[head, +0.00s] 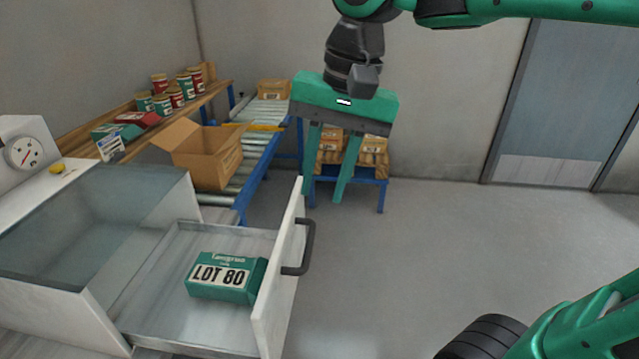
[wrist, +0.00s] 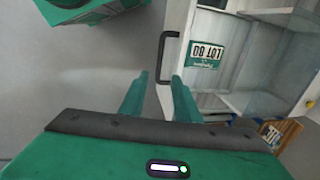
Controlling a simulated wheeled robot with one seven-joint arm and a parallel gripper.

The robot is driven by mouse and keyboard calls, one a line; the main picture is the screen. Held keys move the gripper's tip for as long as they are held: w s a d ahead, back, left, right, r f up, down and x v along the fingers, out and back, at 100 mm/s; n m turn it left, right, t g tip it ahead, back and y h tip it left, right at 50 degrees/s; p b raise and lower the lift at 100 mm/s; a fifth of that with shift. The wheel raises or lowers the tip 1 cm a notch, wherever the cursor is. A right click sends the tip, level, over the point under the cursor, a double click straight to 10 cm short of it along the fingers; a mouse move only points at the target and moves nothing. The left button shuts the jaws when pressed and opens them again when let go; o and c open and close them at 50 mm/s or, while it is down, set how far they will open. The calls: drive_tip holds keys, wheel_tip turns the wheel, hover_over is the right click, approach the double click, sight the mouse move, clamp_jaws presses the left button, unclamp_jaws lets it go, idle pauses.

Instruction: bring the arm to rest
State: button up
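My gripper (head: 323,198) hangs in the air behind the open drawer's front panel in the head view, fingers pointing down. Its two green fingers are apart with nothing between them; they also show in the wrist view (wrist: 159,84). My arm comes in from the upper right of the head view. The drawer (head: 165,312) is pulled out, and its dark handle (head: 307,248) faces right. A green box marked LOT 80 (head: 227,278) lies inside the drawer and also shows in the wrist view (wrist: 206,54).
An open cardboard box (head: 217,160) stands on a roller conveyor (head: 262,134). A wooden shelf (head: 128,149) holds several cans and boxes. A blue-legged stand (head: 350,180) carries cartons. A dial scale (head: 24,152) is at the left. The floor (head: 440,240) to the right is clear up to a grey door (head: 565,100).

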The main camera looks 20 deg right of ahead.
drive_tip(key=s+d+f+m+h, duration=0.1)
drive_tip(key=d+f, duration=0.3)
drive_tip(key=d, duration=0.3)
drive_tip(key=s+d+f, duration=0.1)
drive_tip(key=d+f, duration=0.3)
drive_tip(key=d, duration=0.3)
drive_tip(key=s+d+f+g, duration=0.1)
drive_tip(key=s+d+f, duration=0.6)
drive_tip(key=s+d, duration=0.2)
drive_tip(key=shift+s+d+f+h, duration=0.25)
drive_tip(key=shift+d+f+h, duration=0.15)
drive_tip(key=shift+d, duration=0.6)
drive_tip(key=shift+w+f, duration=0.2)
drive_tip(key=shift+w, duration=0.45)
